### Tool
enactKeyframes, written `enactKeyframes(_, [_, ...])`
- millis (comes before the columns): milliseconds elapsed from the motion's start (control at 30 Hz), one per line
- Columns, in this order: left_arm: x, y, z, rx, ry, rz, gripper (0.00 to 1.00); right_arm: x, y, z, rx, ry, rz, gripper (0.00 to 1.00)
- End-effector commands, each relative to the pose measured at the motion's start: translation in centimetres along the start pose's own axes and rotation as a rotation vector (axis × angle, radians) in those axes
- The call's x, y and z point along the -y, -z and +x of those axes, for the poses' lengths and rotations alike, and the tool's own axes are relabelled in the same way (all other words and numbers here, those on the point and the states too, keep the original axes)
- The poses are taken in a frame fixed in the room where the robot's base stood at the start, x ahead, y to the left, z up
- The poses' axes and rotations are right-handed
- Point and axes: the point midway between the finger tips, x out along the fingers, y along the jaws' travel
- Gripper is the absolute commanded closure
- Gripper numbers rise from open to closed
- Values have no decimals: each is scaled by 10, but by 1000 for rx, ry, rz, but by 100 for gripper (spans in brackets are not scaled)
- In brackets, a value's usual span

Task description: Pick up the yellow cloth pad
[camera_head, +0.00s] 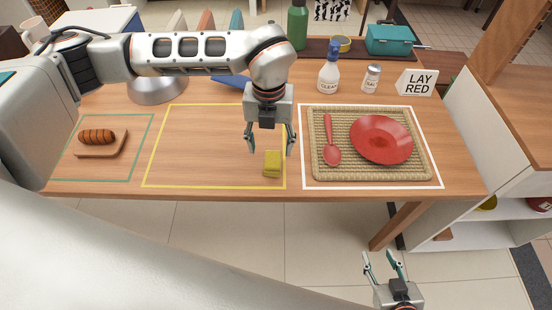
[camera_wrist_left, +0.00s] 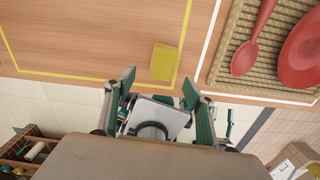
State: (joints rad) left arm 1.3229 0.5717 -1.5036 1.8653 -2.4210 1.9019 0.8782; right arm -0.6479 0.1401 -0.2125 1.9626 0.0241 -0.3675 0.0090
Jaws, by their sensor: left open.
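The yellow cloth pad (camera_head: 272,164) lies on the wooden table, inside the yellow outlined area near its lower right corner. It also shows in the left wrist view (camera_wrist_left: 164,62), just beyond the fingertips. My left gripper (camera_head: 270,149) is open and empty, pointing down above the table. In the head view its fingertips appear just behind the pad, one to each side. In the left wrist view the open fingers (camera_wrist_left: 158,84) stand apart, with the pad out ahead of them. My right gripper (camera_head: 378,254) is open and empty, low in front of the table's front edge.
A woven mat (camera_head: 320,172) with a red spoon (camera_head: 330,140) and a red plate (camera_head: 381,138) lies right of the pad. A board (camera_head: 101,151) with a sausage-like item is at left. Bottles stand behind. The yellow area's middle is clear.

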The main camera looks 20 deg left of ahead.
Motion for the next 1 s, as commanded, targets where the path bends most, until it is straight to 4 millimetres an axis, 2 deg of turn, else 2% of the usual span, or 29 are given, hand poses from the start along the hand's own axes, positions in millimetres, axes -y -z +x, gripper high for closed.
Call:
enactKeyframes(533, [5, -6, 66, -6, 2, 2, 46, 0, 1, -1, 1, 0, 0, 60])
enactKeyframes(633, [5, -6, 73, -5, 3, 3, 46, 0, 1, -1, 1, 0, 0, 60])
enactKeyframes(867, [5, -6, 74, -3, 3, 4, 46, 0, 1, -1, 2, 0, 0, 60])
enactKeyframes(900, [5, -6, 74, -3, 3, 4, 48, 0, 1, -1, 1, 0, 0, 60])
enactKeyframes(1000, [5, -6, 74, -3, 3, 4, 74, 0, 1, -1, 1, 0, 0, 60])
